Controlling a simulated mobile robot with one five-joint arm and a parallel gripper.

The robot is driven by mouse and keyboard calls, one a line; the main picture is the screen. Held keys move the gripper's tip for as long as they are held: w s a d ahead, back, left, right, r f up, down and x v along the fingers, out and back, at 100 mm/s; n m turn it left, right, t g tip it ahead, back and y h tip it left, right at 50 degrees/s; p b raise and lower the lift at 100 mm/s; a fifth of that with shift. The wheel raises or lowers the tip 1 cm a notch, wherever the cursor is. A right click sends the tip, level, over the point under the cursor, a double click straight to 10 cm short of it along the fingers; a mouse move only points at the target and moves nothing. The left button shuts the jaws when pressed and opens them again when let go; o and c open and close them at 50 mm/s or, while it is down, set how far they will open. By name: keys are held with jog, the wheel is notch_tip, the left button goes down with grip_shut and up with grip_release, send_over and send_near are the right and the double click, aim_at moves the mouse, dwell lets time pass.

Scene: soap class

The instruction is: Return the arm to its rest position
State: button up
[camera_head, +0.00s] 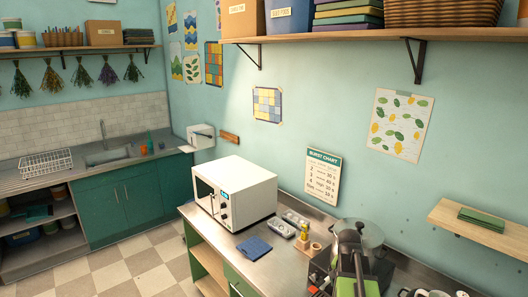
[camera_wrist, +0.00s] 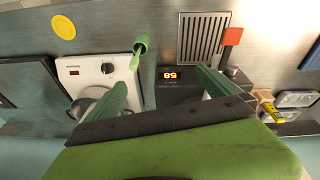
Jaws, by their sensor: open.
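My gripper (camera_wrist: 160,77) shows in the wrist view with its two green fingers spread apart and nothing held between them. Beyond the fingers lie a white appliance with a dial (camera_wrist: 98,75), a small green utensil-like thing (camera_wrist: 140,50) and a dark box with a lit digit display (camera_wrist: 172,75). In the head view my green and black arm (camera_head: 358,268) stands at the lower right, over the steel counter (camera_head: 290,252) and in front of a glass vessel (camera_head: 362,232). The fingertips cannot be made out there.
A white microwave (camera_head: 235,190) stands on the counter left of my arm, with a blue cloth (camera_head: 254,247) before it. A metal mould tray (camera_head: 283,228) and small bottles (camera_head: 304,234) lie between microwave and arm. A wall shelf (camera_head: 490,230) juts out at the right.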

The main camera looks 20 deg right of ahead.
jog(key=w+a+n+y, duration=0.1)
jog(key=w+a+n, duration=0.35)
jog(key=a, duration=1.35)
jog(key=w+a+n+y, duration=0.15)
jog(key=a+n, duration=0.55)
jog(key=a, duration=1.2)
jog(key=s+f+b, duration=0.3)
jog(key=f+b, duration=0.8)
jog(key=f, duration=0.1)
jog(key=shift+d+f+g+b, duration=0.15)
jog(key=shift+d+g+b, duration=0.2)
jog(key=shift+d, duration=0.1)
jog(key=shift+s, duration=0.1)
